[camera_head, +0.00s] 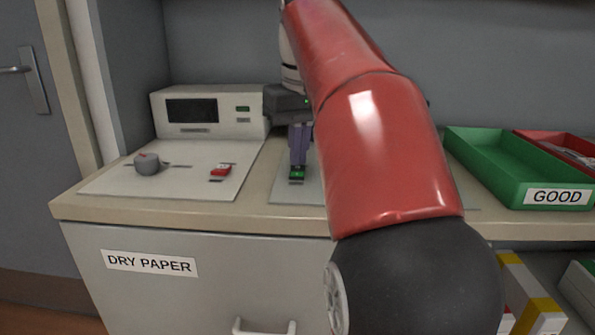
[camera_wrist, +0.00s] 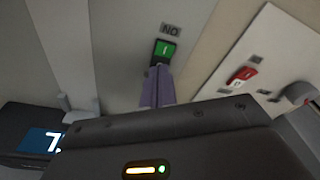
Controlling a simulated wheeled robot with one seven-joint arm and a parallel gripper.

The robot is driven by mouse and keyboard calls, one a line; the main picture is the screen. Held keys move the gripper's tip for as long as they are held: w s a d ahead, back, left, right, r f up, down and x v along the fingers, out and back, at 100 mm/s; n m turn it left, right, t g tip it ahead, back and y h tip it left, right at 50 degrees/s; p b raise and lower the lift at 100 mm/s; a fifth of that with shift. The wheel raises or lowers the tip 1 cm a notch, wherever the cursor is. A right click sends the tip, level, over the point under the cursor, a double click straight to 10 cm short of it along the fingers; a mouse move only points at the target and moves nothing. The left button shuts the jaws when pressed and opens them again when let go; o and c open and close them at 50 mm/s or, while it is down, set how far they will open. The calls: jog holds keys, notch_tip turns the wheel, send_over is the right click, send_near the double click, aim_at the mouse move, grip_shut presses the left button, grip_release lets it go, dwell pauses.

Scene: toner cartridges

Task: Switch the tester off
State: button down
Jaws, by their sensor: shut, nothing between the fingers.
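A green rocker switch (camera_head: 297,174) sits on a grey plate (camera_head: 283,192) on the counter. In the wrist view the green switch (camera_wrist: 165,49) has a label beside it reading ON, upside down. My gripper (camera_head: 299,163) is shut and empty, pointing down at this switch. In the wrist view its fingertips (camera_wrist: 158,68) are right at the switch's edge; I cannot tell whether they touch. A dark unit with a lit blue display (camera_wrist: 42,140) shows at the lower left of the wrist view. No label naming the tester is visible.
A white unit with a dark screen (camera_head: 192,110) stands at the left. Its panel (camera_head: 120,186) carries a grey knob (camera_head: 146,164) and a red switch (camera_head: 221,170). A green GOOD tray (camera_head: 500,165) and a red tray (camera_head: 560,143) are at right. My arm hides the counter's middle.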

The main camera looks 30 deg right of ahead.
jog(key=shift+f, duration=0.3)
jog(key=shift+r, duration=0.1)
notch_tip(320, 180, up, 2)
jog(key=shift+r+p, duration=0.25)
jog(key=shift+p, duration=1)
jog(key=shift+r, duration=2.2)
